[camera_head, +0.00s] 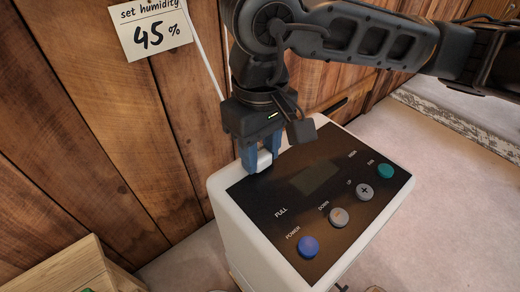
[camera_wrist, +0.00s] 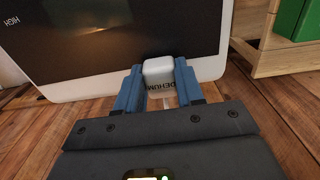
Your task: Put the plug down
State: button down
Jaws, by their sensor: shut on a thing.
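The white plug (camera_wrist: 158,70), marked "DEHUM", sits between the blue fingers of my gripper (camera_wrist: 157,84), which is shut on it. In the head view, my gripper (camera_head: 262,156) points down at the left back edge of the white dehumidifier (camera_head: 232,212), with a bit of the white plug (camera_head: 264,161) showing between the fingers. I cannot tell whether the plug touches the machine. The far side of the plug is hidden.
The dehumidifier has a dark panel (camera_head: 290,209) with several buttons and a blank display. A wooden wall with a "set humidity 45%" note (camera_head: 151,28) stands behind. A wooden crate (camera_wrist: 260,62) holds something green (camera_wrist: 290,17). Pale floor (camera_head: 440,190) lies open at right.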

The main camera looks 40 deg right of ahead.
aim_at(260, 154)
jog(key=shift+f+b, duration=0.35)
jog(key=shift+b, duration=0.2)
jog(key=c, duration=0.7)
grip_release()
jog(key=shift+r, duration=0.1)
jog(key=r+p, duration=0.1)
jog(key=p, duration=0.2)
jog(key=shift+r, duration=0.4)
notch_tip(260, 154, up, 11)
jog(key=p, duration=0.1)
jog(key=shift+r, duration=0.15)
